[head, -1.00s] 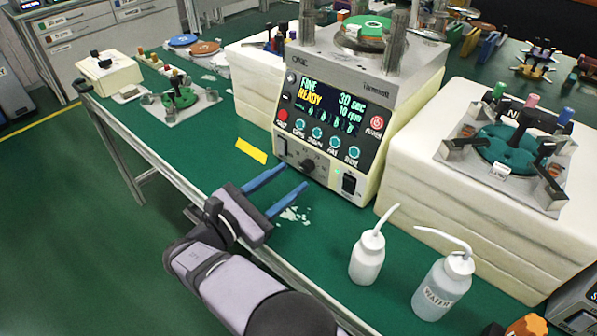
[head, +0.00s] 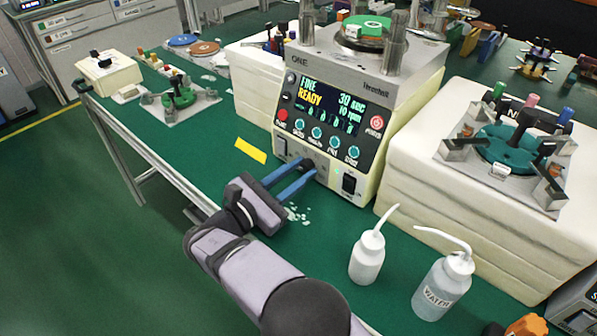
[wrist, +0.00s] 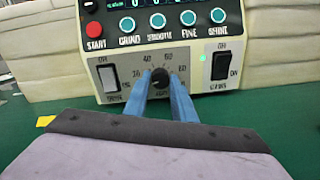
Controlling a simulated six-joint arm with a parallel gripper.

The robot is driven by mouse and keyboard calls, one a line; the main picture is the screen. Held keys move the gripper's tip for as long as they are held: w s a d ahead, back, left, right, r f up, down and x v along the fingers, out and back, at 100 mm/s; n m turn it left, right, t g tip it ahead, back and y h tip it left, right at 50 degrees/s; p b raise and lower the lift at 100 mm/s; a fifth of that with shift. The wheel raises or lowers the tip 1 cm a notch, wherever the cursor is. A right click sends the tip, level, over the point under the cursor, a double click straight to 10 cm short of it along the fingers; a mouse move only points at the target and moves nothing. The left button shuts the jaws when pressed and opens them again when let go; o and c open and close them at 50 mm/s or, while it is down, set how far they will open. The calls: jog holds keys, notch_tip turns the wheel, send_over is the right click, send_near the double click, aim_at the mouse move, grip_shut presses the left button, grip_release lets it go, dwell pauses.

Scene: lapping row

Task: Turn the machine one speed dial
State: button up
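The machine one speed dial (wrist: 159,77) is a dark round knob low on the front panel of the machine (head: 375,82). Numbers ring it in the wrist view. My gripper (head: 305,168) reaches it from the front. In the wrist view, its blue fingers (wrist: 159,84) stand one on each side of the knob and look closed on it. In the head view the fingertips partly hide the dial. The display (head: 330,103) reads FINE, READY, 30 sec and 10 rpm.
A rocker switch (wrist: 108,78) sits left of the dial and a black one (wrist: 221,66) right of it. A red START button (wrist: 94,30) and several round buttons are above. White bottles (head: 367,258) stand to the right on the green bench. A yellow strip (head: 250,150) lies to the left.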

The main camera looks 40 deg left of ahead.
jog(key=shift+m+b, duration=0.4)
jog(key=shift+m, duration=0.4)
jog(key=o, duration=1.1)
jog(key=shift+c, duration=0.2)
jog(key=shift+s, duration=0.1)
jog(key=shift+s+a, duration=0.15)
jog(key=shift+s, duration=3.45)
